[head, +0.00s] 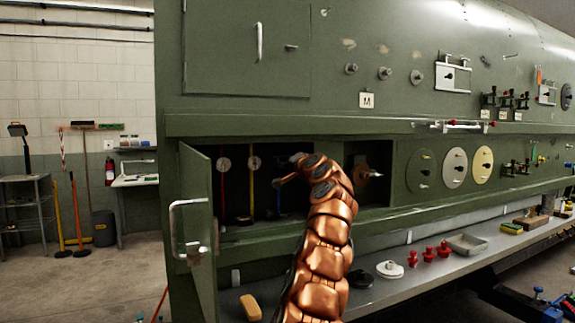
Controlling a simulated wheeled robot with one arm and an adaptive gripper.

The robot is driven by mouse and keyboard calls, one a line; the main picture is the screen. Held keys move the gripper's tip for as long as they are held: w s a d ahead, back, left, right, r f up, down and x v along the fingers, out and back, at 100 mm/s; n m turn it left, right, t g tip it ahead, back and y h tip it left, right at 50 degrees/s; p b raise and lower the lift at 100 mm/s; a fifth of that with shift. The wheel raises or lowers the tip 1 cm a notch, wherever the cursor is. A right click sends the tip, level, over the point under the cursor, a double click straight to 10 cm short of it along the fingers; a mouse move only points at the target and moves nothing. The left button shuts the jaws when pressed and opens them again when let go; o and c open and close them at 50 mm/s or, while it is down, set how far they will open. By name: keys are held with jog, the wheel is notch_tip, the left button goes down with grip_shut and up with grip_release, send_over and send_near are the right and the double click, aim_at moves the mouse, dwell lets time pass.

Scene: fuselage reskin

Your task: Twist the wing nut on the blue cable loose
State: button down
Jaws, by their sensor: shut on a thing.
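My copper-coloured arm reaches up from the bottom into an open bay in the green fuselage. My gripper (285,171) is at its end, inside the bay, pointing left at the top of the blue cable (279,198). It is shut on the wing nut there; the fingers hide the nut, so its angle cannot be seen. The blue cable hangs upright below the fingers, and my arm stands just right of it.
The bay's green door (199,240) stands open at the left, with a metal handle. A shelf (405,285) below carries a tan block (250,307), a white knob-like part (390,270) and red pieces (428,254).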

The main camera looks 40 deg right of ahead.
jog(key=shift+w+f, duration=0.1)
jog(key=shift+f, duration=0.05)
jog(key=c, duration=1.1)
grip_release()
jog(key=shift+c, duration=0.2)
jog(key=shift+o, duration=0.2)
jog(key=shift+a+r, duration=0.1)
jog(key=shift+r, duration=0.1)
jog(key=v, duration=1.2)
